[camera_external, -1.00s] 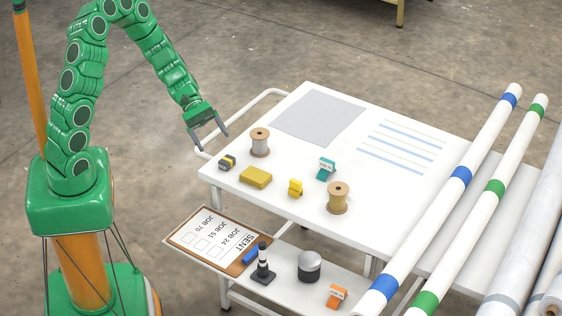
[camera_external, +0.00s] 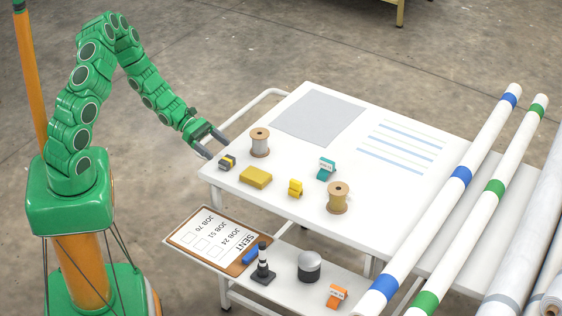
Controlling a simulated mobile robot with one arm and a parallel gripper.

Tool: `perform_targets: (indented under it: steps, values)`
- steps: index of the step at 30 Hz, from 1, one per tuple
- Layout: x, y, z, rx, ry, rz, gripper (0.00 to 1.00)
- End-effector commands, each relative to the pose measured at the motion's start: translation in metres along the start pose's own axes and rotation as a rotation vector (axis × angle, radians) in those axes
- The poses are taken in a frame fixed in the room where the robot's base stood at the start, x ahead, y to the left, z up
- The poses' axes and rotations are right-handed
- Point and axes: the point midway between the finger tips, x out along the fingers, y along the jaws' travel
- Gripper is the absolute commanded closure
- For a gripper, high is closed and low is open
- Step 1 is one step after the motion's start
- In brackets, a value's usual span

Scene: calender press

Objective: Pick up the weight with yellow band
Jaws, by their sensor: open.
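The weight with the yellow band (camera_external: 227,162) is a small dark grey block with a yellow stripe. It sits on the white table top near its left corner. My gripper (camera_external: 217,147) is open and empty, just above and to the left of the weight, its fingers pointing down and to the right. The fingers look apart from the weight, though the exact gap in depth cannot be told.
A yellow clip (camera_external: 295,187), a teal clip (camera_external: 326,168) and a tan spool (camera_external: 338,197) stand farther right. The white table (camera_external: 240,195) has a lower shelf.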

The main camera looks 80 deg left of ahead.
Motion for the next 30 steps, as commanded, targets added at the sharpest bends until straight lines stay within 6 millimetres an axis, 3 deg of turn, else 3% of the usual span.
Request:
perform_targets:
  steps: [21, 30]
  values:
    - [0.060, -0.008, -0.004, 0.003, 0.001, -0.002, 0.15]
    - [0.065, -0.008, -0.005, 0.001, 0.001, 0.000, 0.15]
